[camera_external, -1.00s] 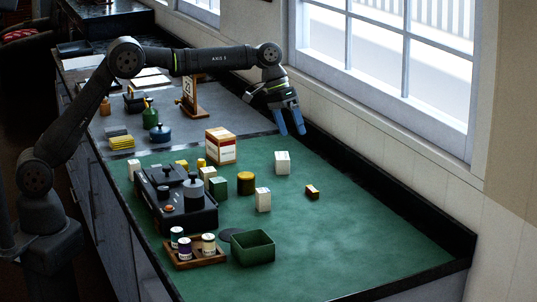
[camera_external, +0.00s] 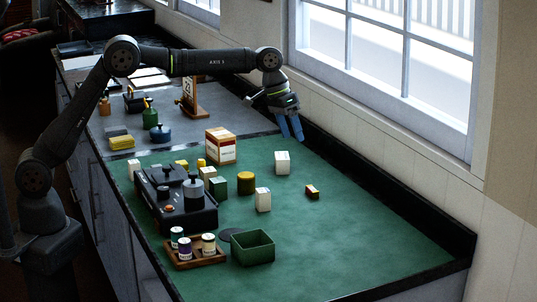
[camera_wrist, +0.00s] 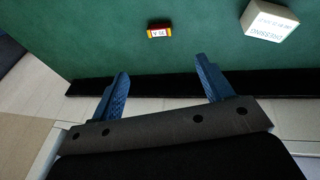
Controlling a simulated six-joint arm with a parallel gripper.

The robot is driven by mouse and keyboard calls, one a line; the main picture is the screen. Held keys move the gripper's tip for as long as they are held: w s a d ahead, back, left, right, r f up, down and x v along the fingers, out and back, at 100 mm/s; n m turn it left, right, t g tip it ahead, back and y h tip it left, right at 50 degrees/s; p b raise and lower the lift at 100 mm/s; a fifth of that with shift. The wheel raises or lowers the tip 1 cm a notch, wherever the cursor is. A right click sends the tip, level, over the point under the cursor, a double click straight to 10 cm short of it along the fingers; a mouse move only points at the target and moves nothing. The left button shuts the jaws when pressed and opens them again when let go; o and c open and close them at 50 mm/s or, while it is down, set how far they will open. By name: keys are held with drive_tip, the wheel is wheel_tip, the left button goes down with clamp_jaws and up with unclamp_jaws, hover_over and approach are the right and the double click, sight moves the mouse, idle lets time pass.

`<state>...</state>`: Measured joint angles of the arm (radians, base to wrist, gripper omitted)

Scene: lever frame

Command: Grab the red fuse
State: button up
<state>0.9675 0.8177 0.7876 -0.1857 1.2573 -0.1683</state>
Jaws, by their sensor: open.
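The red fuse appears to be a small block, red with yellow ends and a pale label, lying on the green mat. It shows in the external view (camera_external: 312,191), right of centre, and at the top middle of the wrist view (camera_wrist: 159,31). My gripper (camera_external: 291,129) is above the mat's far edge by the window, apart from the fuse. Its two blue fingers are spread and empty in the wrist view (camera_wrist: 162,72). The fuse is out beyond the fingertips there, roughly in line with the gap between them.
A white labelled block (camera_wrist: 269,20) lies right of the fuse in the wrist view; in the external view, white blocks (camera_external: 282,163) (camera_external: 263,200) stand left of it. A black ledge (camera_external: 400,207) runs below the window. The mat right of the fuse is clear.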

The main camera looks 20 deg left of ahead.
drive_tip(key=s+d+t, duration=0.2)
drive_tip(key=s+t, duration=0.1)
drive_tip(key=s, duration=0.2)
hover_over(311, 189)
drive_tip(key=s+a, duration=0.1)
drive_tip(key=s, duration=0.1)
drive_tip(key=shift+m, duration=0.4)
drive_tip(key=f, duration=1)
drive_tip(key=shift+w+a+f, duration=0.1)
drive_tip(key=shift+w+f, duration=0.1)
drive_tip(key=shift+f, duration=0.05)
drive_tip(key=shift+a+x, duration=0.2)
drive_tip(key=shift+x, duration=1.15)
drive_tip(key=shift+a+x, duration=0.25)
drive_tip(key=shift+x, duration=1.15)
drive_tip(key=c, duration=1)
